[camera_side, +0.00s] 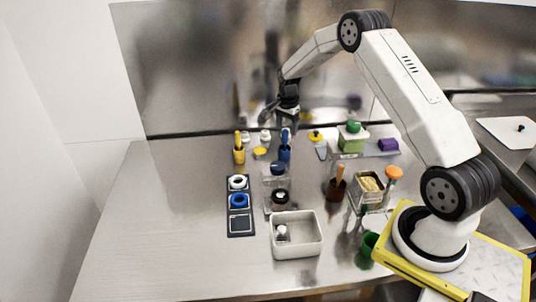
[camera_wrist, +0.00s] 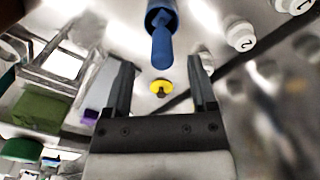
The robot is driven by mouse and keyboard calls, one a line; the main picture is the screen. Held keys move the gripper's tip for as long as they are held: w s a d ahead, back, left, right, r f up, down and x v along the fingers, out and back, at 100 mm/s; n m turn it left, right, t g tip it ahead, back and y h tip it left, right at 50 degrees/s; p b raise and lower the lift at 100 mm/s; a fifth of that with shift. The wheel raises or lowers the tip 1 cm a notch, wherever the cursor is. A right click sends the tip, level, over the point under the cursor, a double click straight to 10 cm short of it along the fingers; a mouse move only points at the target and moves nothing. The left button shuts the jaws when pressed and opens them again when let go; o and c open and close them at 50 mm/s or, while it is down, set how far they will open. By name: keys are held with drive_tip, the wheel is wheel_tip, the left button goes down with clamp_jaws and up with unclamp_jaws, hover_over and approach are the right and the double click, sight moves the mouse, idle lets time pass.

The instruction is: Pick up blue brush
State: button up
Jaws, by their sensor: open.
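The blue brush (camera_side: 285,135) stands upright in a blue cup (camera_side: 285,154) toward the back of the steel table. In the wrist view, the blue brush (camera_wrist: 161,48) shows its rounded handle end sticking out of the blue cup (camera_wrist: 156,14) at the top. My gripper (camera_side: 283,119) is open and empty, just above the brush in the side view. In the wrist view, my gripper (camera_wrist: 162,66) has its two fingers spread, and the brush end lies in the picture between and beyond the fingertips. The brush's lower part is hidden in the cup.
A yellow brush in a yellow cup (camera_side: 239,156) stands left. White numbered pieces (camera_wrist: 240,36) are close by at right in the wrist view. A white bin (camera_side: 310,250), a dark tray (camera_side: 240,226) and a brown-handled tool (camera_side: 340,172) stand nearer the front. The left table is clear.

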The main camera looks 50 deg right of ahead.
sight(285, 144)
drive_tip(key=shift+w+a+f, duration=0.1)
drive_tip(key=shift+f, duration=2)
clamp_jaws()
